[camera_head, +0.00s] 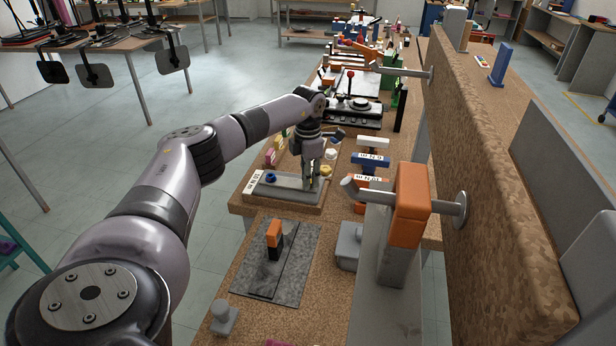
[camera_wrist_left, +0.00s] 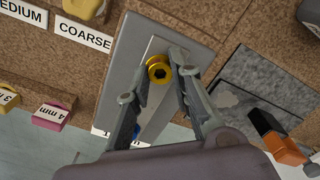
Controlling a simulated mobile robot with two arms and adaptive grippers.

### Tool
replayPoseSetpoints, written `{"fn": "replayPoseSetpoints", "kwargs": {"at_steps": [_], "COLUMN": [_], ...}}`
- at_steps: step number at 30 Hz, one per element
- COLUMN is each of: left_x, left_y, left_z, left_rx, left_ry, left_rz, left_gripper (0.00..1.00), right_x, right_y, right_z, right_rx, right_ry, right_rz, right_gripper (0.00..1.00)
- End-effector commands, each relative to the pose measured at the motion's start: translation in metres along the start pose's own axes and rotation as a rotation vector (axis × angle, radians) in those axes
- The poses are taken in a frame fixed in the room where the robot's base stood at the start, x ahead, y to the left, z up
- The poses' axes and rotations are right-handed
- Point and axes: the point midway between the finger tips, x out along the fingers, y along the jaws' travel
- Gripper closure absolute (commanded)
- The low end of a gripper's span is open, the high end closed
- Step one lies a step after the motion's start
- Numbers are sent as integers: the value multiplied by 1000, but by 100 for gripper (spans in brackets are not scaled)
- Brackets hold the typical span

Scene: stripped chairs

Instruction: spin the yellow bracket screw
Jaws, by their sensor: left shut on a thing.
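The yellow bracket screw (camera_wrist_left: 159,71) has a dark hex socket and shows in the left wrist view. It sits at one end of a light grey strip (camera_wrist_left: 157,125) on a wider grey plate (camera_wrist_left: 190,32). My left gripper (camera_wrist_left: 163,72) is shut on the screw, with one fingertip at each side of its head. In the head view my left gripper (camera_head: 312,180) points down over the grey plate (camera_head: 289,194), and its fingers largely hide the screw. A blue knob (camera_head: 270,177) is at the plate's other end. My right gripper is not in view.
Nearer on the bench lies a dark slab with an orange-topped block (camera_head: 274,234). An orange bracket (camera_head: 410,205) stands to the right by a tall brown panel (camera_head: 490,160).

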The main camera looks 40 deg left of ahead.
Motion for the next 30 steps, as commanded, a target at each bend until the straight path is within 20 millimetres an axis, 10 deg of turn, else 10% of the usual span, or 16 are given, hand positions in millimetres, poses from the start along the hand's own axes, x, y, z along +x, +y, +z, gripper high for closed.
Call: {"fn": "replayPoseSetpoints", "kwargs": {"at_steps": [13,15,30], "left_x": [-1,-1,0], "left_y": [0,0,0], "left_z": [1,1,0], "left_rx": [9,8,8], "left_ry": [-4,-4,-1], "left_rz": [0,0,0], "left_gripper": [100,75,59], "right_x": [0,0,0], "right_y": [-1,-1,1], "right_z": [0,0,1], "right_rx": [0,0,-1], "right_ry": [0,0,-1], "right_rz": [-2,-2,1], "right_gripper": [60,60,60]}}
